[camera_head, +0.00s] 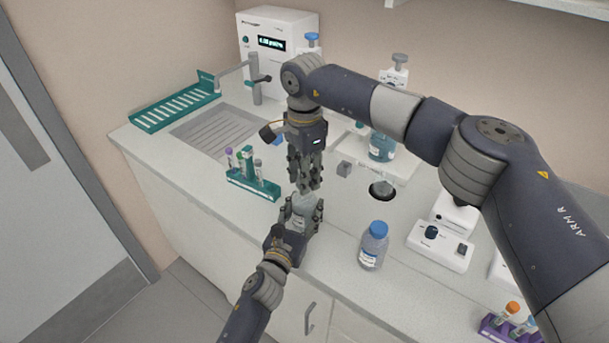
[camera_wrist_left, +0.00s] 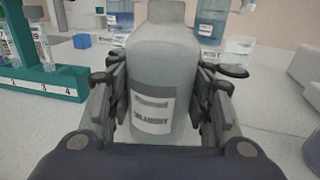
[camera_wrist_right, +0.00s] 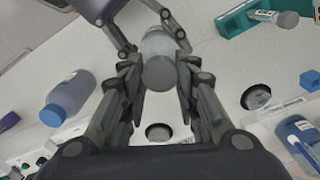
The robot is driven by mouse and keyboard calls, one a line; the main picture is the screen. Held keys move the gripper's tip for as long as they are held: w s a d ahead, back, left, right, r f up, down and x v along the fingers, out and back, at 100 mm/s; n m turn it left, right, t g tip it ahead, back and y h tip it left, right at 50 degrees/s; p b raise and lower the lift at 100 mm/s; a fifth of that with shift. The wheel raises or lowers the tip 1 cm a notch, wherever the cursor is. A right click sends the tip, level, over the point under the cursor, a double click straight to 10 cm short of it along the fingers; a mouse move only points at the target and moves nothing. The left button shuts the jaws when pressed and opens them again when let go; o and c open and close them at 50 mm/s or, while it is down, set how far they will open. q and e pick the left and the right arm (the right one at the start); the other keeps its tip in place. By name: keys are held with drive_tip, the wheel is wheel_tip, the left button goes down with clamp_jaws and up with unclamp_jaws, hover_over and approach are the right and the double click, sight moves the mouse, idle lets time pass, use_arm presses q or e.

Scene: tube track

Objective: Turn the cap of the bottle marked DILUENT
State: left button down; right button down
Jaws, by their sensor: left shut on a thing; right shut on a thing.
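The bottle marked DILUENT (camera_wrist_left: 165,70) is translucent grey, with a white label that shows in the left wrist view. My left gripper (camera_head: 302,212) is shut around its body, one finger on each side. The bottle stands upright near the counter's front edge. My right gripper (camera_head: 306,183) points down from above and is shut on the grey cap (camera_wrist_right: 160,73), which shows between its fingers in the right wrist view. In the head view the fingers mostly hide the cap, and the bottle shows only partly.
A bottle with a blue cap (camera_head: 374,246) stands to the right. A teal tube rack (camera_head: 252,186) stands to the left. A round opening (camera_head: 381,190) and a stirrer-like device (camera_head: 440,245) are farther right. A purple rack (camera_head: 497,329) is at the lower right.

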drive_tip(key=shift+r, duration=2)
use_arm(q)
drive_tip(key=c, duration=0.7)
unclamp_jaws()
drive_tip(key=v, duration=1.2)
